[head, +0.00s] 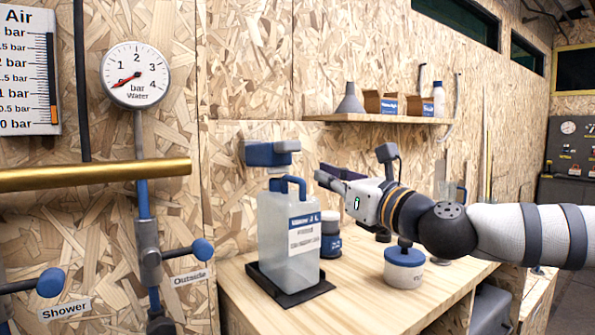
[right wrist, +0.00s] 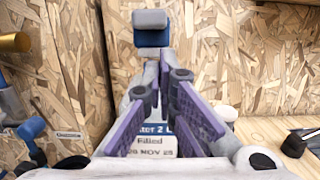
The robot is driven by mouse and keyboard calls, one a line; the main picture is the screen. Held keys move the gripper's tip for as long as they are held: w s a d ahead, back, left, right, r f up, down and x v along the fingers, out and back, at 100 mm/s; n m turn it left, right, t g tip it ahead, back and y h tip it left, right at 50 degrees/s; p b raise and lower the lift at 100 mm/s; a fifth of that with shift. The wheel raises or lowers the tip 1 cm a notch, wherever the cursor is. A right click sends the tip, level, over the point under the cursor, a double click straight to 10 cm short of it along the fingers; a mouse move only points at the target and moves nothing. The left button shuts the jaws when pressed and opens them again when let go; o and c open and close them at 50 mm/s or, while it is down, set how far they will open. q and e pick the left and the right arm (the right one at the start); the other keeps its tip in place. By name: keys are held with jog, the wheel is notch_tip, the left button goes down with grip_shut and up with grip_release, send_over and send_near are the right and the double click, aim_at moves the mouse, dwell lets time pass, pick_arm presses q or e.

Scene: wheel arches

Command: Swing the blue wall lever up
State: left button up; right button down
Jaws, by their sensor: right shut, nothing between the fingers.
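A blue lever (head: 268,154) with a grey end sticks out from the wooden wall above the jug, lying about level. In the right wrist view the blue lever (right wrist: 152,36) is straight ahead, beyond the fingertips. My right gripper (head: 320,177) is to the right of the lever and a little lower, apart from it in the head view. In the right wrist view the purple-padded fingers (right wrist: 158,75) are shut with nothing between them. My left gripper is not in view.
A clear jug (head: 290,240) with a blue handle stands on a black tray on the workbench (head: 345,300), below the lever. A white tub (head: 404,270) stands under my right arm. Blue-knobbed valves labelled Shower (head: 50,282) and Outside (head: 202,249) are at left. A shelf (head: 378,119) is above.

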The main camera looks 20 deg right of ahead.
jog(key=x, duration=0.7)
jog(key=shift+w+a+f, duration=0.15)
jog(key=shift+w, duration=0.1)
